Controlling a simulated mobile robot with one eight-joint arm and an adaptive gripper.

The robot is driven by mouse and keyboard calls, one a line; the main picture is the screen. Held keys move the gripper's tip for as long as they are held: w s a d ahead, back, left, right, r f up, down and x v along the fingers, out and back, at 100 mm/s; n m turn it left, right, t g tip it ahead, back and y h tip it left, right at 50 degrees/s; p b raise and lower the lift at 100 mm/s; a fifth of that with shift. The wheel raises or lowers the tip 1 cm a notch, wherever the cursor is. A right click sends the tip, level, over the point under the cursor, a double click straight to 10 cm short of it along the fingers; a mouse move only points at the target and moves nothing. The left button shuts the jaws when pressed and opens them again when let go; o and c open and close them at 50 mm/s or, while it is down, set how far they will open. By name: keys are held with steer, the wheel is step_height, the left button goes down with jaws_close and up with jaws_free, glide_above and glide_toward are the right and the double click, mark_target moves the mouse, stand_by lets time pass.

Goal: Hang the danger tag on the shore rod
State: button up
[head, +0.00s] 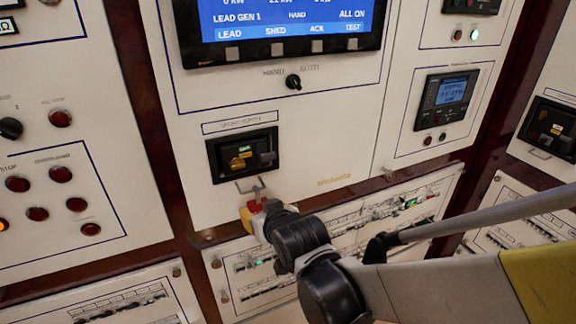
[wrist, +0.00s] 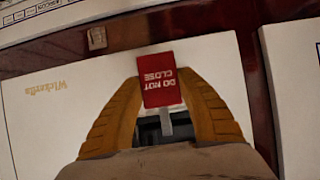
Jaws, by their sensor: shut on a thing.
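The danger tag (wrist: 162,77) is red with white DO NOT CLOSE lettering, upside down in the wrist view. My gripper (wrist: 161,88) is shut on it, with a yellow finger at each side. In the head view my gripper (head: 257,210) is just below the breaker (head: 243,154) labelled as a supply, and a bit of the red tag (head: 254,206) shows between its fingers. The shore rod (head: 250,187) is a thin grey metal piece under that breaker, just above the tag. I cannot tell whether tag and rod touch. A pale strip shows below the tag in the wrist view.
A rotary knob (head: 293,81) and a blue display (head: 285,18) are above on the same panel. Red buttons (head: 60,174) fill the panel at left. A row of small breakers (head: 330,240) runs below. Another breaker (head: 551,128) is at far right.

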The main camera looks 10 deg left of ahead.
steer(key=shift+w+a, duration=0.3)
steer(key=shift+w, duration=0.2)
steer(key=shift+w+a, duration=0.3)
steer(key=shift+w, duration=0.2)
steer(key=shift+w+a+f, duration=0.1)
steer(key=shift+w, duration=0.05)
steer(key=shift+f+b, duration=0.45)
steer(key=shift+b, duration=0.15)
steer(key=o, duration=1.2)
